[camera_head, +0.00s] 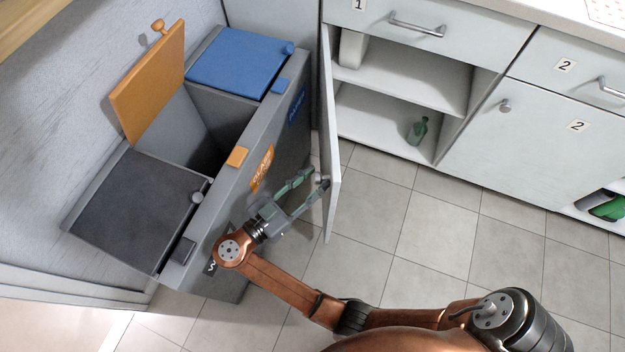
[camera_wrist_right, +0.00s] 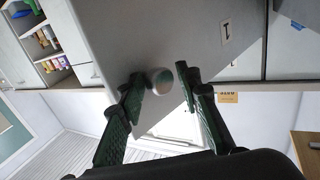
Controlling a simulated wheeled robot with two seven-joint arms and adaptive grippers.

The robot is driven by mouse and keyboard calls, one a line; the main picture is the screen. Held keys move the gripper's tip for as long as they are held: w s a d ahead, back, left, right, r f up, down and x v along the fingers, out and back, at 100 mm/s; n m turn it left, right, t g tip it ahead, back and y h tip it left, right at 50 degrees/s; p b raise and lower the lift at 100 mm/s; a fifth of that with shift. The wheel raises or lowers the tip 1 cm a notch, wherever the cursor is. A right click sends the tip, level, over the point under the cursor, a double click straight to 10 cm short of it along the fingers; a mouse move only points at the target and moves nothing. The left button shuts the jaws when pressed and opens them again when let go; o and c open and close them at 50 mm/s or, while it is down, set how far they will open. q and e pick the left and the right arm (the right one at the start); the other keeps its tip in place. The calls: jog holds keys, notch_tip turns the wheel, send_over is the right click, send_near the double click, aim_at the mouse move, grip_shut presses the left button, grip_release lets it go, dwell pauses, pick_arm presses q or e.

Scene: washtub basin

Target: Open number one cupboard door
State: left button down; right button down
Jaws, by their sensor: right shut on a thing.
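The number one cupboard door (camera_head: 329,130) stands swung wide open and shows nearly edge-on in the head view. Its face with the "1" label (camera_wrist_right: 226,31) fills the upper middle of the right wrist view. My right gripper (camera_head: 312,181) is at the door's lower free end, shut on the round door knob (camera_wrist_right: 162,81), which sits between its green fingers in the wrist view. In the head view the fingers partly hide the knob. The open cupboard (camera_head: 400,80) shows two shelf levels, with a green bottle (camera_head: 418,130) on the lower one. My left gripper is out of view.
A grey sorting bin unit (camera_head: 275,140) with blue, orange and dark lids stands left of the door, close to my right gripper and forearm. The orange lid (camera_head: 150,85) is raised. The number two cupboard (camera_head: 545,140) is closed. Tiled floor (camera_head: 435,230) is clear right of the door.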

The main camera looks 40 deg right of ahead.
jog(key=c, duration=1.7)
grip_release()
jog(key=shift+w+d+r+t, duration=0.1)
jog(key=shift+w+d+t, duration=0.05)
jog(key=shift+w, duration=0.25)
jog(key=shift+w+d+r+t, duration=0.1)
jog(key=shift+w+t, duration=0.05)
jog(key=shift+w, duration=0.2)
jog(key=shift+c, duration=0.2)
jog(key=shift+o, duration=0.4)
jog(key=shift+d+f, duration=0.1)
jog(key=shift+a, duration=0.2)
notch_tip(320, 180, up, 10)
jog(key=shift+s, duration=0.15)
jog(key=shift+f, duration=0.1)
